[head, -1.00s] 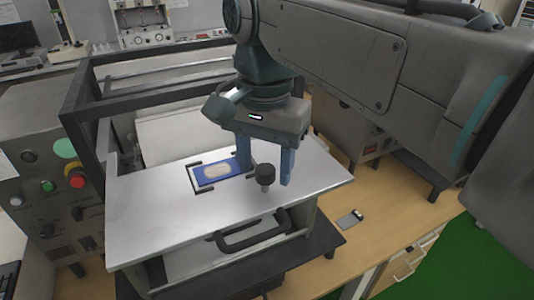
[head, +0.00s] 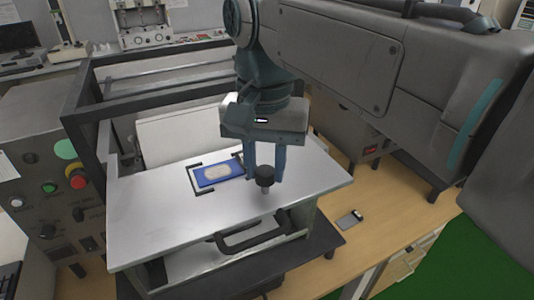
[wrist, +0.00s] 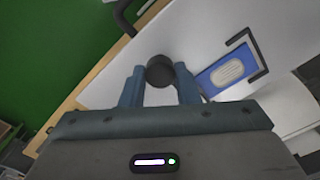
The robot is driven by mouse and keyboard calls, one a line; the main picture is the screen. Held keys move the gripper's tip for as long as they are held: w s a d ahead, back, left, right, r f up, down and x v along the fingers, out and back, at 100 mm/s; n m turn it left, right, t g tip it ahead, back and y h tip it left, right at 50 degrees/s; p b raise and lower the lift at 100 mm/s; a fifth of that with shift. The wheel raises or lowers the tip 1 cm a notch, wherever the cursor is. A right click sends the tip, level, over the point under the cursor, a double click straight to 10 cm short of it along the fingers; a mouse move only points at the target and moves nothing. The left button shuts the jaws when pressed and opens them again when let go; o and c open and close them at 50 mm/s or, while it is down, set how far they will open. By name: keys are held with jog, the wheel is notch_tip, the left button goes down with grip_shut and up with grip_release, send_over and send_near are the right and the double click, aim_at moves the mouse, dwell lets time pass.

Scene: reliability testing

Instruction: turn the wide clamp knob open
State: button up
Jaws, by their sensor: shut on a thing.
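The clamp knob (head: 265,175) is a dark, round, wide cap on a short grey post. It stands upright on the right part of the silver plate (head: 150,225). My gripper (head: 264,176) is above the plate with its blue fingers pointing down, one on each side of the knob, shut on it. In the wrist view the knob (wrist: 160,71) sits between the two fingertips (wrist: 160,80). A blue sample card (head: 219,172) with a pale oval lies flat left of the knob, between black corner brackets; it also shows in the wrist view (wrist: 228,72).
A black handle (head: 252,233) sticks out at the plate's front edge. A dark frame (head: 90,120) rises at the left and back. A control panel (head: 50,185) with buttons stands at the left. A small grey object (head: 349,219) lies on the wooden bench at right.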

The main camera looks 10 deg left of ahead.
aim_at(265, 171)
jog(key=n, duration=0.7)
jog(key=shift+r+p, duration=0.1)
jog(key=shift+p, duration=0.3)
jog(key=n, duration=0.4)
jog(key=shift+n+p, duration=0.3)
jog(key=shift+n, duration=1.7)
jog(key=o, duration=1)
jog(key=shift+c, duration=0.2)
notch_tip(265, 171, up, 14)
jog(key=shift+p, duration=0.35)
